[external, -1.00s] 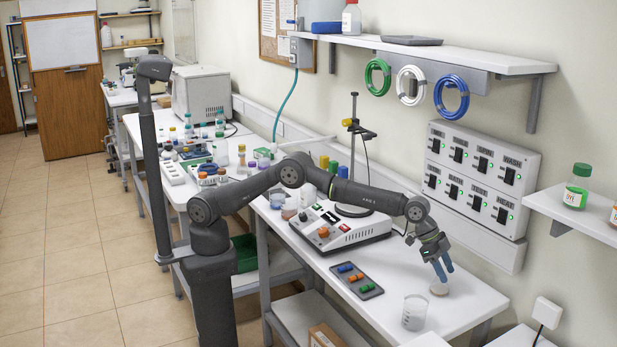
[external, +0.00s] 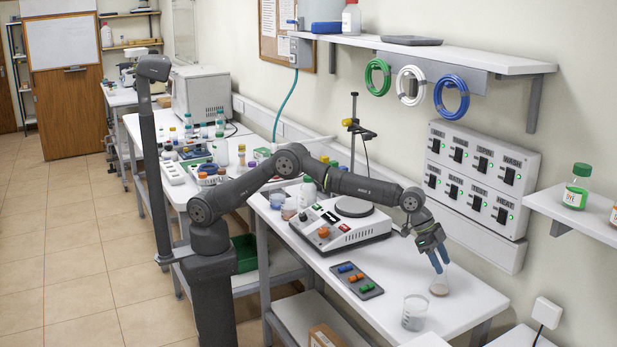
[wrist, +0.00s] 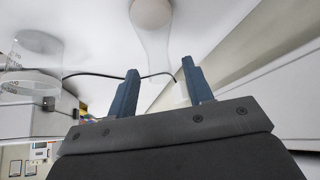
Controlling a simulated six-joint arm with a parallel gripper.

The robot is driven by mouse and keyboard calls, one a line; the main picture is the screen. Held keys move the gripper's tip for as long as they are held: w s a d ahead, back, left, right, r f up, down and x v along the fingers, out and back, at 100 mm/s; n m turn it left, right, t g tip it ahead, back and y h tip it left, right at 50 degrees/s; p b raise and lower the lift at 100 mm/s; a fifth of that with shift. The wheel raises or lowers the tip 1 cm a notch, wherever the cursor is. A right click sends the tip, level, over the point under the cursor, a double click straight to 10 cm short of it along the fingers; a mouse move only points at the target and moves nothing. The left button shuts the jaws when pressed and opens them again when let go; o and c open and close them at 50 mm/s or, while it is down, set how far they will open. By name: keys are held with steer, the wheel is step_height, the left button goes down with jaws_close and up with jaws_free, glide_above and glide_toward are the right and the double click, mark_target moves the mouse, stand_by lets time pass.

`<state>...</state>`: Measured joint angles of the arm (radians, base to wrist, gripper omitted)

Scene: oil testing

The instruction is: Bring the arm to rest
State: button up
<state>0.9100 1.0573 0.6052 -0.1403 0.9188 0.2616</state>
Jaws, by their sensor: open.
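My gripper (external: 439,262) is open and empty, with its blue fingers pointing down over the right part of the white bench (external: 462,298). Both fingers also show in the wrist view (wrist: 162,78), with a gap between them.
A clear beaker (external: 414,312) stands near the gripper. A dark tray (external: 357,281) with coloured pieces and a hotplate device (external: 340,228) stand to the left. A switch panel (external: 474,178) is on the wall behind. A shelf (external: 568,207) juts out at the right.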

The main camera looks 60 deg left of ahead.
steer(key=x, duration=0.5)
steer(key=shift+w+d, duration=0.1)
steer(key=shift+d, duration=0.05)
step_height(320, 180, up, 4)
steer(key=shift+f, duration=0.1)
steer(key=s+r, duration=0.7)
steer(key=s, duration=0.4)
steer(key=w+a+r+n+t+y, duration=0.1)
steer(key=w+a+r+n, duration=0.2)
steer(key=a, duration=0.7)
steer(key=w+a+r+t, duration=0.1)
steer(key=w+a+r, duration=0.3)
steer(key=a, duration=0.5)
steer(key=s+a+r+n+y, duration=0.1)
steer(key=a+r+n, duration=0.1)
steer(key=a, duration=0.8)
steer(key=s+a+r+n+t, duration=0.1)
steer(key=a+r+n, duration=0.1)
steer(key=a, duration=0.9)
steer(key=shift+s+a+r+y, duration=0.2)
steer(key=shift+s+r+y, duration=0.1)
steer(key=shift+y, duration=0.1)
